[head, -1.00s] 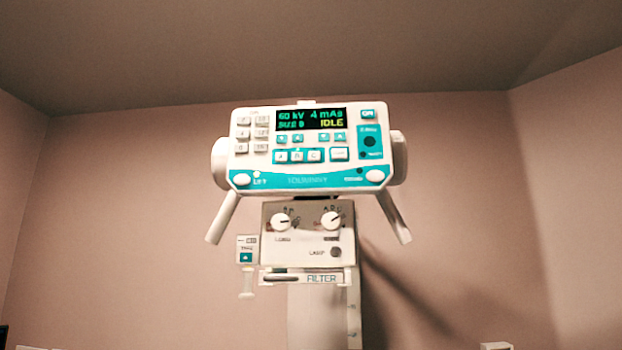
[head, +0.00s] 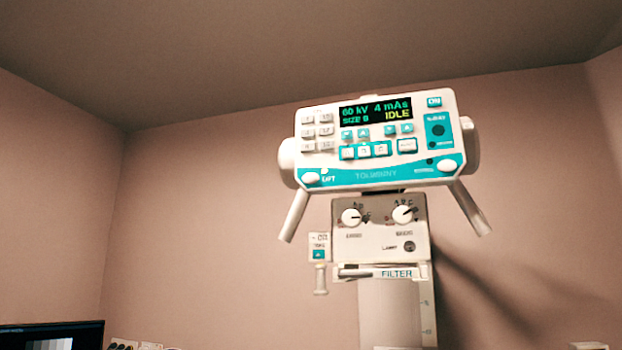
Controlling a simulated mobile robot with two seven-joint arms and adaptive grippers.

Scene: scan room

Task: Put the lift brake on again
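The white and teal control panel (head: 376,175) is on the tube head, right of the middle in the head view. Its screen (head: 376,109) reads 60 kV, 4 mAs, SIZE 8 and IDLE. A white oval button (head: 310,179) sits at the panel's lower left beside the label LIFT and a small pale mark. Another white oval button (head: 448,165) sits at the lower right; its label is too small to read. Whether the lift brake is on cannot be told from this. Neither of my grippers is in view.
Two handles, left (head: 294,214) and right (head: 471,208), slope down from the panel. Below it is a box with two knobs (head: 381,245) and a FILTER slot (head: 396,273). A monitor (head: 52,337) shows at the lower left. Space left of the panel is clear.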

